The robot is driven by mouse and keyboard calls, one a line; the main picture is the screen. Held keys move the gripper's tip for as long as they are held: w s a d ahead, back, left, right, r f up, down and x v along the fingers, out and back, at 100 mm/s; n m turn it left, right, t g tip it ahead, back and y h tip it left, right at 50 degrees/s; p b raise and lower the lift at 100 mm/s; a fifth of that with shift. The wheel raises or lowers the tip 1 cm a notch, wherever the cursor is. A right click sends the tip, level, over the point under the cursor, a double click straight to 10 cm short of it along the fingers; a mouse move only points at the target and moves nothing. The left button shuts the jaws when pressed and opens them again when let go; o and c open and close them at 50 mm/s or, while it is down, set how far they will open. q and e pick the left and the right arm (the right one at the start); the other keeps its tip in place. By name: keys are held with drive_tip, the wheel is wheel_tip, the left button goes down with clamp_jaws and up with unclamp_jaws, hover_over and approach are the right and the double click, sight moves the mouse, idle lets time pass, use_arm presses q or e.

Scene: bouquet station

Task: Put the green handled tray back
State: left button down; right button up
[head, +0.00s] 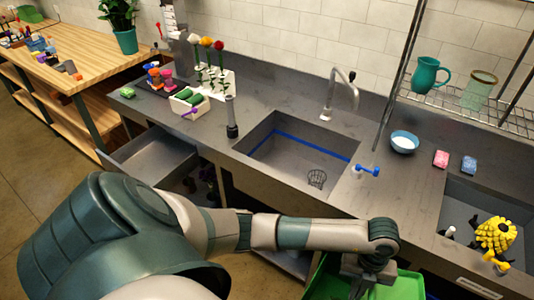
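A bright green tray (405,288) is at the bottom edge of the head view, in front of the counter and cut off by the frame. Its handle cannot be made out. My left arm reaches across the front of the counter. My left gripper (361,284) points down at the tray, overlapping its green surface in the view. Its fingertips are partly hidden and cut off, so I cannot tell whether it is open or shut on the tray. My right gripper is not in view.
The grey counter holds a sink (290,145), a flower rack (215,85) and a bowl (404,142). A drawer (160,158) stands open at left. A second basin at right holds a yellow object (495,233).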

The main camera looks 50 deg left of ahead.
use_arm(q)
drive_tip(key=s+a+n+t+b, duration=0.1)
drive_tip(key=a+n+b, duration=0.2)
drive_tip(key=n, duration=0.6)
drive_tip(key=s+a+n+t+b, duration=0.1)
drive_tip(key=a+n+b, duration=0.2)
drive_tip(key=n, duration=0.7)
drive_tip(key=s+a+n+t+y+b, duration=0.1)
drive_tip(key=a+n+b, duration=0.3)
drive_tip(key=n, duration=0.6)
drive_tip(key=shift+s+b, duration=0.35)
drive_tip(key=shift+s, duration=0.05)
